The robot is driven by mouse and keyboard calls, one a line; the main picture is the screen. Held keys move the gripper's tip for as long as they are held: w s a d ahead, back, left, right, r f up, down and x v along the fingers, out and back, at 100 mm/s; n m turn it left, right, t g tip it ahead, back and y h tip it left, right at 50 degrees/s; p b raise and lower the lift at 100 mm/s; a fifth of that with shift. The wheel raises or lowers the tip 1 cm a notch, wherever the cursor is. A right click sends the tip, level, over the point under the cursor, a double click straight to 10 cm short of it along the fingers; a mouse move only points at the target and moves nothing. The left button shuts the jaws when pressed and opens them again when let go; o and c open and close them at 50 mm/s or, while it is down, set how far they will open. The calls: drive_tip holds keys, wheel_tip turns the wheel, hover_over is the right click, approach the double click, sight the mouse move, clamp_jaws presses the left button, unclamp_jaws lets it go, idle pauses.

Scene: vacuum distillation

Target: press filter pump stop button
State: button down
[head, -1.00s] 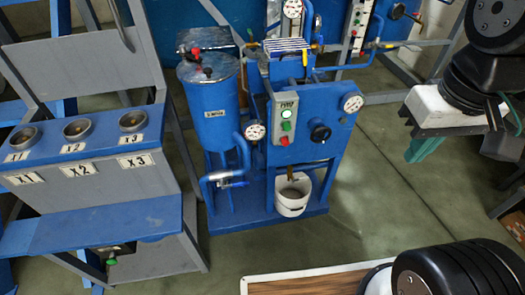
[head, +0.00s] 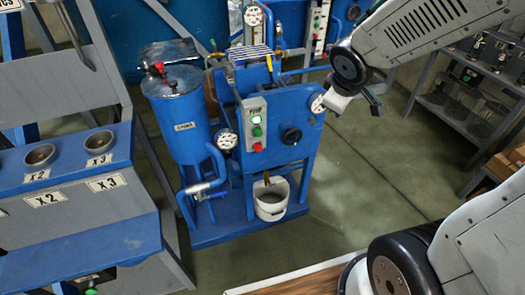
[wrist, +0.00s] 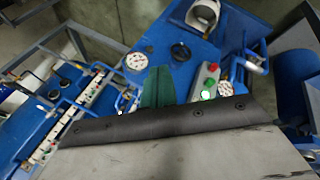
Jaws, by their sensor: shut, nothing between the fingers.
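The filter pump's control box (head: 253,124) is a grey upright panel on the front of the blue pump unit. Its red stop button (head: 258,147) sits below a green button (head: 257,131). In the wrist view the red button (wrist: 212,68) and the green button (wrist: 208,84) show right of my gripper (wrist: 157,86), whose green fingers are closed together and empty. In the head view the end of my arm hangs right of the pump unit, apart from the box, near the right-hand gauge.
A blue tank (head: 181,115) stands left of the box, and a white bucket (head: 271,200) sits below it. A round gauge (head: 317,103) and a black handwheel (head: 291,136) are on the right. Grey-blue racks stand left. The floor right of the unit is clear.

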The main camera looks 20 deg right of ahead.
drive_tip(key=w+a+f+n+y, duration=0.3)
drive_tip(key=a+f+n+y, duration=0.1)
drive_tip(key=f, duration=0.5)
drive_tip(key=w+a+f+n+y, duration=0.3)
drive_tip(key=a+f+n, duration=0.3)
drive_tip(key=f, duration=0.3)
drive_tip(key=shift+a+f+n+y, duration=0.25)
drive_tip(key=shift+a+n+y, duration=0.15)
drive_tip(key=shift+a+y, duration=0.15)
drive_tip(key=shift+d, duration=0.1)
